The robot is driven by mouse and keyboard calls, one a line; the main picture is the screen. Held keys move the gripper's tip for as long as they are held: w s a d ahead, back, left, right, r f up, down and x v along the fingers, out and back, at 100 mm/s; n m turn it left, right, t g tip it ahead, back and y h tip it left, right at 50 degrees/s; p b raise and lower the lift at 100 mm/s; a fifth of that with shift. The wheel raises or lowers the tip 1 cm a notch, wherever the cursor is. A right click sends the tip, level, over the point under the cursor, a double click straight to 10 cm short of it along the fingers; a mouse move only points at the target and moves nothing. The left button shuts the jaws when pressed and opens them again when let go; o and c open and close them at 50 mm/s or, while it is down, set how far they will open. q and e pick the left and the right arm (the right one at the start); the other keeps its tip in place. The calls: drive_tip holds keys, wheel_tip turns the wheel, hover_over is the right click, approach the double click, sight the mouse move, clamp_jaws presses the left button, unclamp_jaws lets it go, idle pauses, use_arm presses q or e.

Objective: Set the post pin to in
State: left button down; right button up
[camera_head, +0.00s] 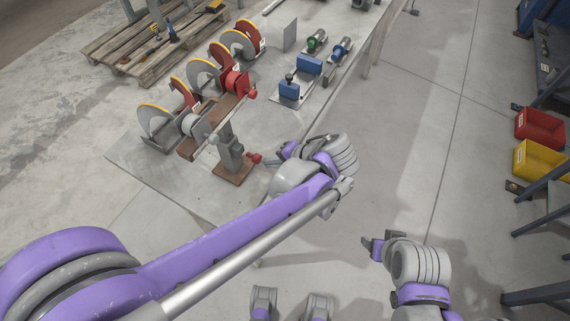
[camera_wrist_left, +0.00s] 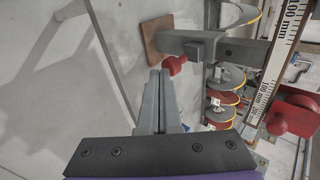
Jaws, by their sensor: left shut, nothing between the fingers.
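The auger positioner has a grey upright post (camera_head: 228,150) on a brown base plate (camera_head: 233,174). A red knob (camera_head: 253,158), which looks like the post pin, sticks out of the post's side towards my left gripper. In the left wrist view this red knob (camera_wrist_left: 174,65) is just beyond the fingertips. My left gripper (camera_head: 279,152) is shut and empty, its tips (camera_wrist_left: 160,73) close to the knob; I cannot tell whether they touch. How deep the pin sits is not clear. My right gripper (camera_head: 374,246) hangs over the floor, away from the table; its jaw opening is unclear.
A ruled rail (camera_wrist_left: 277,60) with a red clamp block (camera_wrist_left: 293,112) lies beside the post. Several disc wheels with yellow rims (camera_head: 158,120) stand behind it. Blue blocks (camera_head: 289,88) lie farther along the table (camera_head: 150,165). Floor (camera_head: 420,150) to the right is clear.

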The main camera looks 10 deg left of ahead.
use_arm(q)
drive_tip(key=shift+w+a, duration=0.2)
drive_tip(key=shift+a, duration=0.25)
